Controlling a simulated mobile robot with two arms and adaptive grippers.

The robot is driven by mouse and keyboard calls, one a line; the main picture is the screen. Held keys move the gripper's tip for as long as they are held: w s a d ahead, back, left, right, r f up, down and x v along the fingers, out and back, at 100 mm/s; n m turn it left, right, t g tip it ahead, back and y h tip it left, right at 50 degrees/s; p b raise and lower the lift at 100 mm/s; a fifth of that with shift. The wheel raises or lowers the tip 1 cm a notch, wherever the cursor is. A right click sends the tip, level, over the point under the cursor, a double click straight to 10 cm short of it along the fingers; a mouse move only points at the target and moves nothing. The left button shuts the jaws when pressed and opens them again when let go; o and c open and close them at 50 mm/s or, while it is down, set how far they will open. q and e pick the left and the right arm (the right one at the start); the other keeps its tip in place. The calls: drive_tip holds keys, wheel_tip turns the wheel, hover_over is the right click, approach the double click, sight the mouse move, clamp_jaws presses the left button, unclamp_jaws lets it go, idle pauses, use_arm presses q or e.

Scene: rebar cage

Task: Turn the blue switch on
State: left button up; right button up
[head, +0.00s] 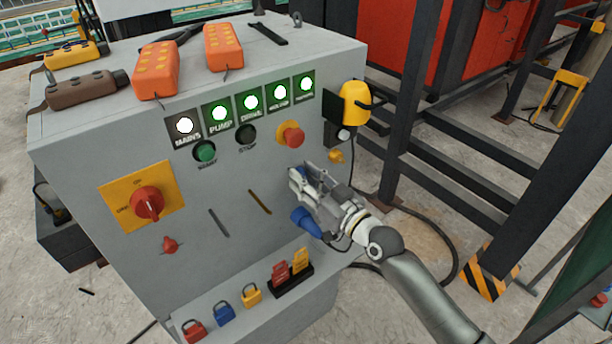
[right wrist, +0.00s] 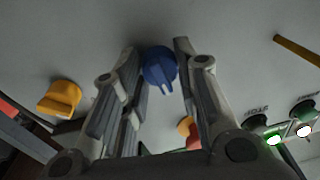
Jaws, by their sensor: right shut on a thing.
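The blue switch (head: 305,222) is a round blue knob low on the right part of the grey cabinet's front, partly hidden by my right gripper in the head view. My right gripper (head: 300,198) is at the panel, shut on the blue switch. Its fingers also show in the right wrist view (right wrist: 158,62). My left gripper is not in view.
The grey cabinet (head: 75,165) carries lit lamps, a red emergency button (head: 291,134), a yellow knob (head: 337,156) and a red rotary switch (head: 147,202). Orange pendants (head: 157,70) lie on top. Padlocks (head: 223,312) sit on the lower ledge. Dark steel frames (head: 455,170) stand at right.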

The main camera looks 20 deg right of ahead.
drive_tip(key=m+p, duration=0.1)
drive_tip(key=m, duration=0.5)
drive_tip(key=shift+p, duration=0.3)
drive_tip(key=shift+m+h+p, duration=0.4)
drive_tip(key=shift+m+p, duration=0.2)
drive_tip(key=shift+m, duration=1.8)
drive_tip(key=o, duration=1)
drive_tip(key=shift+f, duration=0.1)
drive_tip(key=v, duration=1.2)
drive_tip(key=shift+f, duration=0.2)
